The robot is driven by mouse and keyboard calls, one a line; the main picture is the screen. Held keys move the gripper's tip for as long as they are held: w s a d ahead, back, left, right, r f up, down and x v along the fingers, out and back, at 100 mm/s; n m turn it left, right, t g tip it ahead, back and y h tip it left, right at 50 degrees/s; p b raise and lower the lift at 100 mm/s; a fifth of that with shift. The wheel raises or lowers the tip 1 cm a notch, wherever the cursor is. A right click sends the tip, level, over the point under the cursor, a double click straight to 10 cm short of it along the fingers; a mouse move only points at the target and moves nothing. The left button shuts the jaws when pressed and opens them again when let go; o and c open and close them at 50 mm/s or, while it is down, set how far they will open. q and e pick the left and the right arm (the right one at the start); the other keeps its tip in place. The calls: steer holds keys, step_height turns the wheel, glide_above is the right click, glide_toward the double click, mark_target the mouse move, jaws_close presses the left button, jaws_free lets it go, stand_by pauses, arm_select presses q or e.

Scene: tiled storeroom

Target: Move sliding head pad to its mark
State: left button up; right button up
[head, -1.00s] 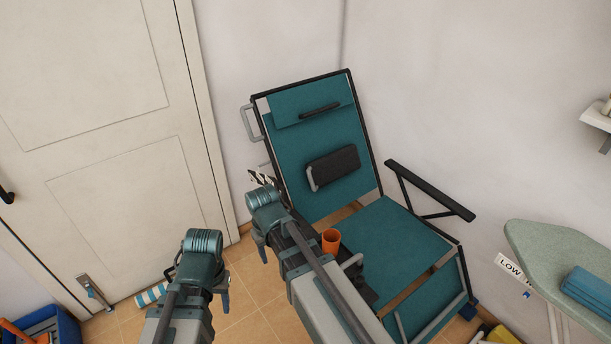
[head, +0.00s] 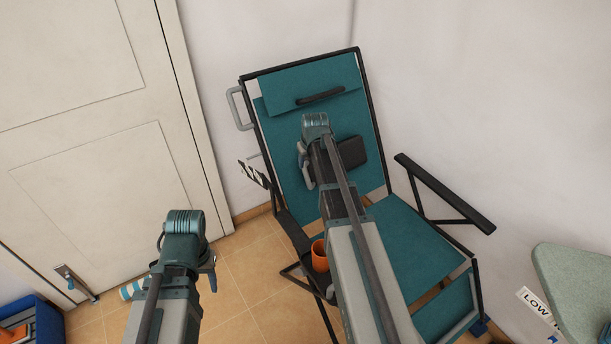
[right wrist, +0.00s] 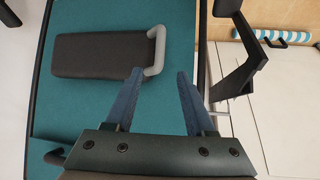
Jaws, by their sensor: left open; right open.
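The head pad, a dark padded block (head: 352,152), lies on the teal backrest (head: 285,150) of a reclining chair. My right arm covers its left part in the head view. In the right wrist view the pad (right wrist: 95,55) shows whole, with a grey loop handle (right wrist: 155,50) on its right end. My right gripper (right wrist: 160,73) is open, its fingertips close to the handle's lower end, one on each side; I cannot tell if they touch it. In the head view my left gripper (head: 188,262) is open and empty, left of the chair. I cannot make out the mark.
An orange cup (head: 319,256) stands by the chair's left armrest. A black-and-white striped piece (head: 252,173) is beside the backrest. The right armrest (head: 445,195) sticks out. An ironing board (head: 575,285) is at right, a door (head: 90,170) at left.

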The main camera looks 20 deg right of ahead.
mark_target(306, 175)
steer(key=b+x, duration=1.2)
steer(key=x, duration=0.1)
steer(key=shift+w+d+f, duration=0.1)
steer(key=shift+w+f, duration=0.05)
steer(key=shift+f, duration=0.2)
jaws_close()
stand_by(1.0)
